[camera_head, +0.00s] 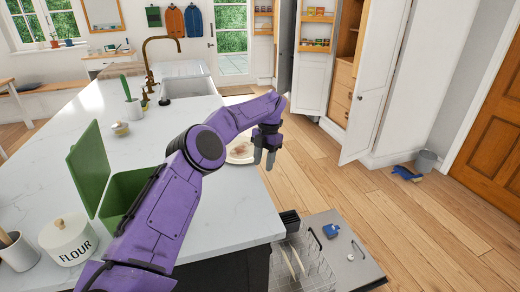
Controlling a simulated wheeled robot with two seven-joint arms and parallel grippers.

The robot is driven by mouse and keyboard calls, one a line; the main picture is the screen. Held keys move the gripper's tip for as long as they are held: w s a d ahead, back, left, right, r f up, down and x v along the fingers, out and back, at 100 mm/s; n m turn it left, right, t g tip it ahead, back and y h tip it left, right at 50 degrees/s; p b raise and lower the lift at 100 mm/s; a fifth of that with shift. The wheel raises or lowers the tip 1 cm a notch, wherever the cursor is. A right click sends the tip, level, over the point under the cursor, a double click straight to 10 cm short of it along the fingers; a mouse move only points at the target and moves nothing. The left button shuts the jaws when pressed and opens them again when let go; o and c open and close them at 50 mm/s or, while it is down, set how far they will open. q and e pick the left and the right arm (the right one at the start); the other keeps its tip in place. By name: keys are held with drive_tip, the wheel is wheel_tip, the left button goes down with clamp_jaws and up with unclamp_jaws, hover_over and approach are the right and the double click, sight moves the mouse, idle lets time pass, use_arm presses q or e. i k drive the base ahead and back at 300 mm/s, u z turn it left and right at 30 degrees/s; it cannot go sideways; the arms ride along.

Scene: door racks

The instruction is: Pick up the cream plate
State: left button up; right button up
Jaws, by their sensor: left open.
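A cream plate (240,157) with a brownish middle lies at the right edge of the white countertop. My left arm passes in front of it and hides part of it. My left gripper (264,159) is open, pointing down at the plate's right side, with its fingers overlapping the plate's right rim in this view. I cannot tell whether they touch it. My right gripper is not in view.
A pulled-out dish rack (305,270) holding upright plates stands low beside the counter. A green open bin (122,190) and a flour jar (68,238) stand on the counter at left. Open cabinet doors (375,80) stand at the back right. The wooden floor (345,200) is mostly clear.

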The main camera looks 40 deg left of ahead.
sight(240, 151)
drive_tip(key=i, duration=1.2)
drive_tip(key=u, duration=1.5)
